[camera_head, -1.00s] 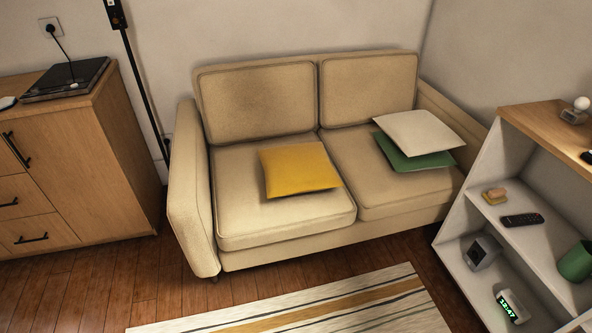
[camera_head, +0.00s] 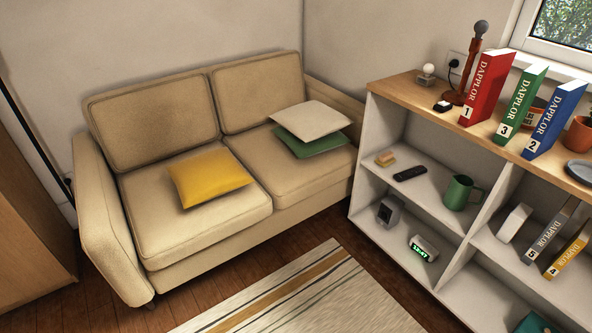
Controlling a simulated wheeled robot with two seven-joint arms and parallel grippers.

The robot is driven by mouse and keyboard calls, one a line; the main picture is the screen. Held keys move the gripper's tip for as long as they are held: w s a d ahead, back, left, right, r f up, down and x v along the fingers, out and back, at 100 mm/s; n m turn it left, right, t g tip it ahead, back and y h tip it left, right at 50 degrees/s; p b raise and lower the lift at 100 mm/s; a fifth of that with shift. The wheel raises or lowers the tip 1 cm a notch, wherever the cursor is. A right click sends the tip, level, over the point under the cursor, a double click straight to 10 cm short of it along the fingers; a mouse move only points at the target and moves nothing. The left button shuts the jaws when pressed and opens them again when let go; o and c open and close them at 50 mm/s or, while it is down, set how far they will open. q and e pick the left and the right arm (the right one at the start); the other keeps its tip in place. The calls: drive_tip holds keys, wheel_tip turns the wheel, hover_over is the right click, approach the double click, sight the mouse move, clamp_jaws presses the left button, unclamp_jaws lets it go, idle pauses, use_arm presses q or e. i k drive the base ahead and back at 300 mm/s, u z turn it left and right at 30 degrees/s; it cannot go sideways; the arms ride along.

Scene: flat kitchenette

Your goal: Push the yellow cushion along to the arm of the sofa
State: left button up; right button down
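The yellow cushion (camera_head: 209,177) lies flat on the left seat of the beige sofa (camera_head: 200,228), near the gap between the two seats. The sofa's left arm (camera_head: 106,222) is to its left, with bare seat between them. The right arm (camera_head: 334,98) is partly hidden by the shelf unit. A cream cushion (camera_head: 311,117) lies on top of a green cushion (camera_head: 316,146) on the right seat. Neither of my grippers shows in the view.
A white shelf unit with a wooden top (camera_head: 399,93) stands to the right, close to the sofa's right end. It holds books, a green jug (camera_head: 459,192) and a clock (camera_head: 423,248). A striped rug (camera_head: 310,293) lies in front. A wooden cabinet (camera_head: 30,225) stands at left.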

sight(199, 179)
drive_tip(key=z, duration=0.95)
drive_tip(key=i, duration=0.6)
drive_tip(key=u, duration=0.4)
drive_tip(key=i, duration=1.6)
drive_tip(key=u, duration=1.8)
drive_tip(key=i, duration=0.7)
drive_tip(key=u, duration=0.7)
